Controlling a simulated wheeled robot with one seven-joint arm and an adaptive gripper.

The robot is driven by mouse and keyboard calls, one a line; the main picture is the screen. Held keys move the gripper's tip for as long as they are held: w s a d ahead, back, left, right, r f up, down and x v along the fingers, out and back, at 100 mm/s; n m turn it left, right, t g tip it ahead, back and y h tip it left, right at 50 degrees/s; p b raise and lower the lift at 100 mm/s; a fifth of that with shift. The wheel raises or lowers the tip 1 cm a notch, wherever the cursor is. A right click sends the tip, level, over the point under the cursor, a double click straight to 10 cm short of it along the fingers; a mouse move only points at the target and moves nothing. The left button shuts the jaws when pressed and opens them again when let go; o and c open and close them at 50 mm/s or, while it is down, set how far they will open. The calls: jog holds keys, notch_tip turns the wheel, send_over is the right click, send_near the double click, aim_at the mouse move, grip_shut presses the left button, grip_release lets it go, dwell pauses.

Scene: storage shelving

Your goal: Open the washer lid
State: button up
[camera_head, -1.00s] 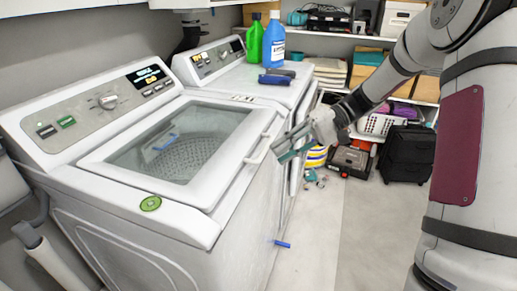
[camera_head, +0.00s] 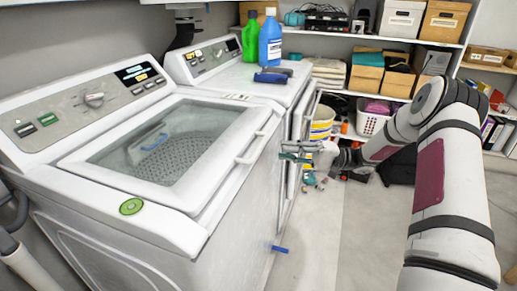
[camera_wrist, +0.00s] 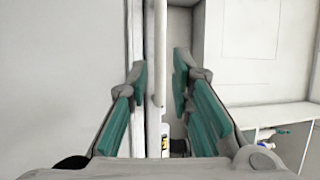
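The near washer (camera_head: 115,215) stands at left with its glass-windowed lid (camera_head: 165,195) closed flat on top. The drum shows dimly through the glass. A white bar handle (camera_head: 253,147) runs along the lid's right edge. My gripper (camera_head: 285,151), with green finger pads, is just right of the handle, in front of the second machine's side; contact cannot be told. In the wrist view my gripper (camera_wrist: 160,82) is open. A pale upright bar (camera_wrist: 160,50), which looks like the handle, shows between the fingertips, nothing clamped.
A second white machine (camera_head: 235,76) stands behind, bearing a green bottle (camera_head: 250,40) and a blue bottle (camera_head: 270,42). Shelves with boxes (camera_head: 400,18) line the back. A white basket (camera_head: 372,122) sits low at the back.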

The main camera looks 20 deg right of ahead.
aim_at(258, 146)
jog(key=x, duration=0.9)
grip_shut()
